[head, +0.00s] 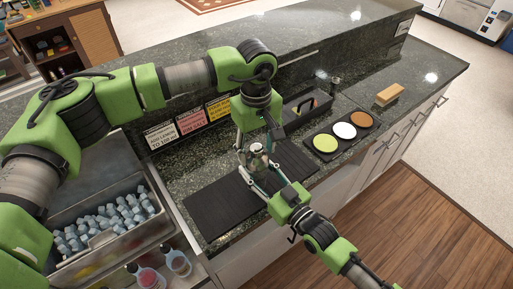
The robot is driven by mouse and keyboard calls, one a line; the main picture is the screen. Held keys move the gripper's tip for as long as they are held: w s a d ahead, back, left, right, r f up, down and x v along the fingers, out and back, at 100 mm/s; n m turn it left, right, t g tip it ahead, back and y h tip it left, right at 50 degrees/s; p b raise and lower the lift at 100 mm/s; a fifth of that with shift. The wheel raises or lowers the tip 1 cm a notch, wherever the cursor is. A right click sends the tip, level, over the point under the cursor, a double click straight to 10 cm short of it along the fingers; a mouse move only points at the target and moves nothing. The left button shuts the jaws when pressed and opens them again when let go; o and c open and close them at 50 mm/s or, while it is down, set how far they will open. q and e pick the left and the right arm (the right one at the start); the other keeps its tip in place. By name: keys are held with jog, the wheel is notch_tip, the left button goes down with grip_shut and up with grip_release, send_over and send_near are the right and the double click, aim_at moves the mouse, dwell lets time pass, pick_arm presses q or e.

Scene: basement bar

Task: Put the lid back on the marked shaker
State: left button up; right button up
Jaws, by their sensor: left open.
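A small shaker (258,162) stands at the dark ribbed mat (214,207) on the counter, mostly hidden among my gripper fingers. Its top looks pale and metallic; I cannot make out a mark or tell the lid apart from the body. My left gripper (257,149) points down from above, open, with its fingers on either side of the shaker's top. My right gripper (262,176) comes in from the lower right, low at the shaker, its fingers spread to both sides of it. Whether they touch it is hidden.
A black tray with green, white and orange discs (344,131) lies right of the mat. Behind are a dark caddy (301,113), colored cards (190,122) and a sponge-like block (389,95).

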pick_arm(q)
notch_tip(320, 180, up, 12)
dwell(0.5)
pick_arm(e)
jog(key=o, duration=1.7)
jog(key=v, duration=1.2)
